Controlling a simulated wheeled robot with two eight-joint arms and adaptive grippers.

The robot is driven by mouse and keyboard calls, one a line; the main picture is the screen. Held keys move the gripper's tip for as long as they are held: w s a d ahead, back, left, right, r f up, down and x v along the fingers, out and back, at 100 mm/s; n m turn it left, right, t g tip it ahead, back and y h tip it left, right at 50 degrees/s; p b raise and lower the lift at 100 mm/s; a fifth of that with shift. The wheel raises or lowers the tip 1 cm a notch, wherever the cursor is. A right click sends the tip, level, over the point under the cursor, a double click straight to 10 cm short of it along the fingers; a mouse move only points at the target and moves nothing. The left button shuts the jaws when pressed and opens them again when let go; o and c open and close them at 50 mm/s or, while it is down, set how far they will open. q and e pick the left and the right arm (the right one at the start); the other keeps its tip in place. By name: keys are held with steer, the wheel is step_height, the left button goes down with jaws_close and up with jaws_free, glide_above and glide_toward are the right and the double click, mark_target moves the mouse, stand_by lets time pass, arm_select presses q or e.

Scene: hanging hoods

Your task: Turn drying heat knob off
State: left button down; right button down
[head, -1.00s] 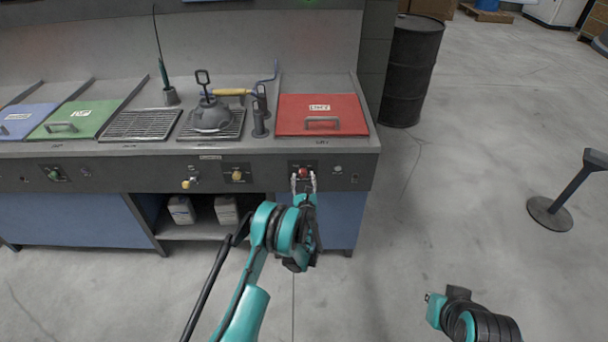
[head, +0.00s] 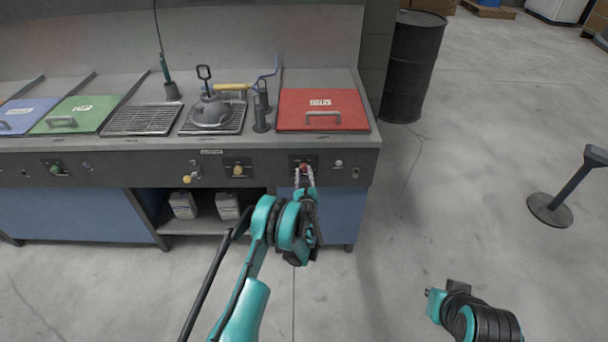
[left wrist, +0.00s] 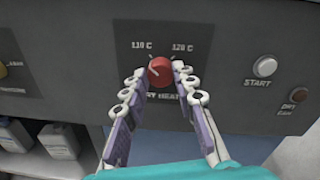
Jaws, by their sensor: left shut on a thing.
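The drying heat knob (left wrist: 160,71) is a round red knob on the dark control panel. It sits between the printed marks "110 C" and "120 C", with a partly covered "DRY HEAT" label below. A small pale mark on it lies toward the upper left. The knob also shows in the head view (head: 304,167), below the red lid. My left gripper (left wrist: 159,75) is shut on the knob, one finger on each side. My left gripper also shows in the head view (head: 304,174). My right gripper cannot be seen; only part of my right arm shows at the lower right.
A yellow knob (head: 238,170) is on the panel to the left. A black barrel (head: 410,65) stands right of the counter. The floor at right is mostly open.

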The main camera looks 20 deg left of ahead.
arm_select(q)
steer(key=n, duration=0.7)
steer(key=shift+a, duration=0.15)
steer(key=n, duration=0.3)
steer(key=shift+h, duration=0.4)
steer(key=shift+a+n, duration=0.1)
steer(key=shift+n, duration=1.9)
steer(key=c, duration=1.2)
jaws_free()
